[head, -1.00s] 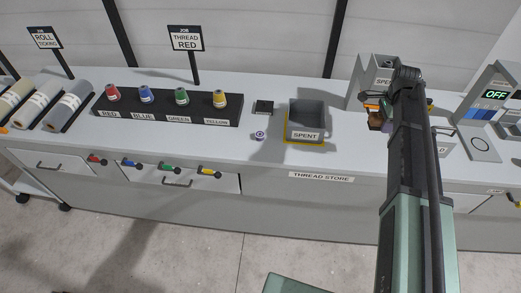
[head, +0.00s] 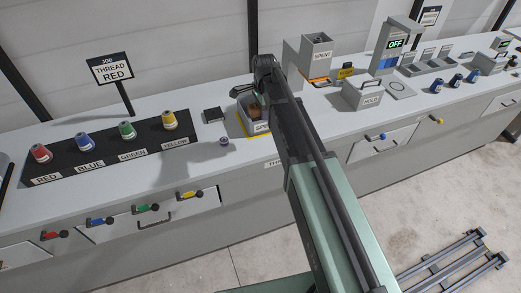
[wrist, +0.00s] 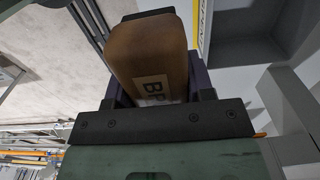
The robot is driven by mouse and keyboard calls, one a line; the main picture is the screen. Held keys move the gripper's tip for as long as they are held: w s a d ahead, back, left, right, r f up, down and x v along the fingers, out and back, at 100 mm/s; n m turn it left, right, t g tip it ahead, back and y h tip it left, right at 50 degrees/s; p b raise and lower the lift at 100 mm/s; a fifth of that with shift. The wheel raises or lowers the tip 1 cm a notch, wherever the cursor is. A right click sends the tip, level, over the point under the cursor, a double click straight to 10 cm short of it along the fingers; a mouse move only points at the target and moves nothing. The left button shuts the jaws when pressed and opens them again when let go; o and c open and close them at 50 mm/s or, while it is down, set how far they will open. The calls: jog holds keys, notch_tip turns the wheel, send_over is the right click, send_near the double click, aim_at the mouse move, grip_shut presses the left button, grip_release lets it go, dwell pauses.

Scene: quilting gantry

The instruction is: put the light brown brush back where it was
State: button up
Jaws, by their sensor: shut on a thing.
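The light brown brush (wrist: 155,50) is a rounded brown block with a partly hidden "BR" label, held between my gripper's dark jaws (wrist: 157,88) in the wrist view. My gripper is shut on it. In the head view a brown part of the brush (head: 257,112) shows below my wrist, over or inside the opening of the grey SPENT bin (head: 242,121). I cannot tell how high it is or whether it touches the bin. My arm hides part of the bin and the gripper fingers.
A small black pad (head: 214,114) and a purple-white spool (head: 224,141) lie left of the bin. The thread rack (head: 100,153) with several cones stands further left.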

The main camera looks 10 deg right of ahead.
aim_at(263, 148)
notch_tip(263, 148, down, 18)
jog(key=b, duration=1.5)
jog(key=shift+a+r, duration=0.1)
jog(key=shift+r, duration=0.45)
jog(key=shift+f, duration=0.25)
jog(key=o, duration=1)
jog(key=shift+r, duration=0.1)
jog(key=shift+o, duration=0.2)
notch_tip(263, 148, up, 13)
jog(key=p, duration=1.3)
jog(key=s+n, duration=1.6)
jog(key=s, duration=0.8)
jog(key=shift+s+f+b, duration=0.3)
jog(key=shift+f, duration=0.05)
